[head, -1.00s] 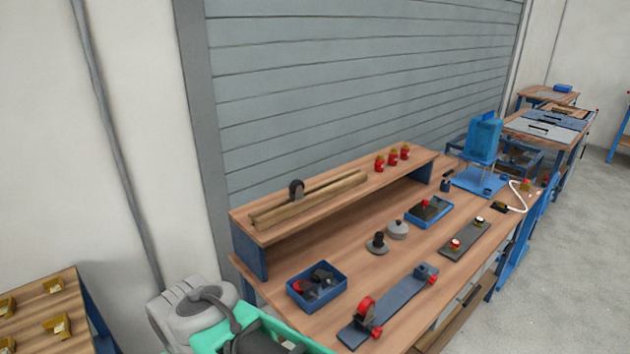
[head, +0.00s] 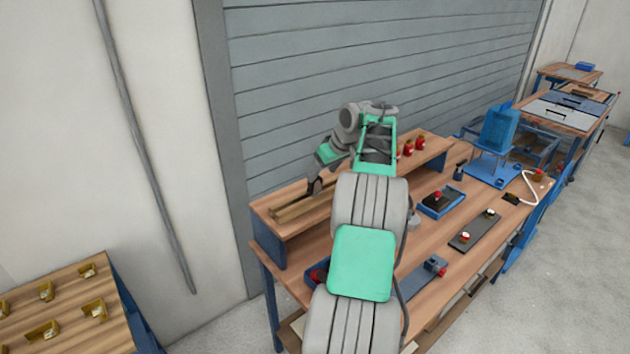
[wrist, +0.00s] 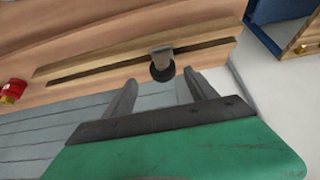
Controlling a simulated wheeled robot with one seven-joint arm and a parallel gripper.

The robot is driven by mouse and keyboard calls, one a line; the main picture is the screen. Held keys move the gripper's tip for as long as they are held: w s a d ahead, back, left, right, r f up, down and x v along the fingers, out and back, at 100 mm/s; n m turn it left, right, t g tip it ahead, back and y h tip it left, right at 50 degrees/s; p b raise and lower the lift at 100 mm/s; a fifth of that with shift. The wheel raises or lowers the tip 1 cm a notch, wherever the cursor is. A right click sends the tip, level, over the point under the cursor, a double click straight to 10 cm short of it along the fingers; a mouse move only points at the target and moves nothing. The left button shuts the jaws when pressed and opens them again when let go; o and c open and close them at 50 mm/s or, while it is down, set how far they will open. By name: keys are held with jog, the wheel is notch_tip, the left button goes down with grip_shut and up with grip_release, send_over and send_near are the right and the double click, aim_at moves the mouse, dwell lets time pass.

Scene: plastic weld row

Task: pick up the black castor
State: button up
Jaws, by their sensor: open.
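The black castor (wrist: 162,67) stands on the wooden rail (wrist: 100,68) with its wheel towards my gripper and its grey bracket on the rail. In the head view the castor (head: 315,187) is a small dark shape on the shelf rail (head: 290,207), close under my gripper and partly hard to tell from it. My gripper (wrist: 161,78) is open and empty. Its two grey fingers point at the castor, which appears between and slightly beyond the tips. I cannot tell the exact remaining gap.
Red-topped pieces (head: 414,147) stand farther right on the raised shelf (head: 272,232). A grey shutter rises behind the shelf. My arm hides much of the bench below, including most of a blue bin (head: 312,272). A blue tray (head: 441,202) is right of my arm.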

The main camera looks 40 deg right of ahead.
aim_at(318, 178)
jog(key=p+x, duration=0.1)
jog(key=x, duration=0.6)
jog(key=shift+a, duration=0.2)
jog(key=shift+r, duration=0.15)
grip_shut()
